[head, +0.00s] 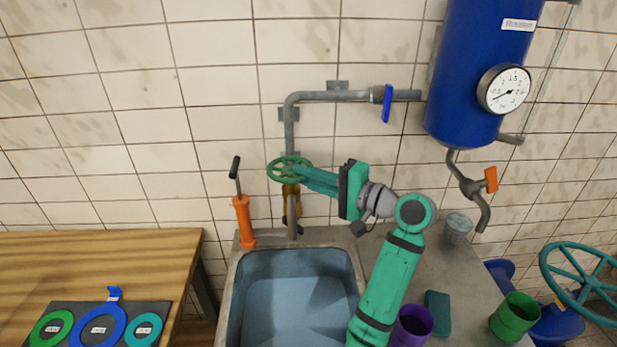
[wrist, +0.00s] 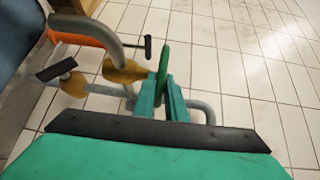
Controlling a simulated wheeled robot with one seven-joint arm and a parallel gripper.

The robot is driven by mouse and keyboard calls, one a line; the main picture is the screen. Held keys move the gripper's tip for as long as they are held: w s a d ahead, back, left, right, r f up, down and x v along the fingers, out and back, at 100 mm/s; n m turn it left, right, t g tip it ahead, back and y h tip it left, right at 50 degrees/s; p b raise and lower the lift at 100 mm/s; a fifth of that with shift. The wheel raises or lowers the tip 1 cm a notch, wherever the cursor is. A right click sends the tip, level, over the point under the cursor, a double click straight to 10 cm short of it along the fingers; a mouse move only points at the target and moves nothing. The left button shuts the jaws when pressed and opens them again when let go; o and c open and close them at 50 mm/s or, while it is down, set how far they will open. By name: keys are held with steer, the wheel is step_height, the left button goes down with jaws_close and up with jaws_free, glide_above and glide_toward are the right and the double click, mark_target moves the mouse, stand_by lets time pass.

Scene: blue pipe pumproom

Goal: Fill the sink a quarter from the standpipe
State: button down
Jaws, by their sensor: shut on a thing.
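The sink (head: 236,300) is set in a grey counter, its basin pale blue inside. I cannot tell how much water is in it. The standpipe is a grey pipe (head: 290,125) on the wall, with a brass valve body (head: 291,190), a green handwheel (head: 274,172) and a grey spout (head: 292,222) over the sink's back edge. No stream shows clearly from the spout. My gripper (head: 306,178) is shut on the handwheel's right rim. In the wrist view my gripper (wrist: 163,92) has its fingers either side of the edge-on handwheel (wrist: 165,58), beside the brass body (wrist: 126,73).
An orange hand pump (head: 243,220) stands left of the spout. A blue-handled valve (head: 387,104) is on the upper pipe by a blue tank (head: 478,80) with a gauge (head: 504,89). A purple cup (head: 413,325), green cup (head: 515,318) and grey cup (head: 458,228) stand right.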

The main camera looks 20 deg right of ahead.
steer(key=shift+w+d, duration=0.2)
steer(key=shift+d, duration=0.05)
steer(key=shift+s+d, duration=0.1)
steer(key=shift+d, duration=0.1)
stand_by(0.3)
steer(key=shift+a, duration=0.15)
steer(key=shift+a+f, duration=0.1)
steer(key=shift+a, duration=0.1)
stand_by(0.3)
steer(key=shift+d, duration=0.2)
stand_by(0.3)
steer(key=shift+d, duration=0.15)
stand_by(0.4)
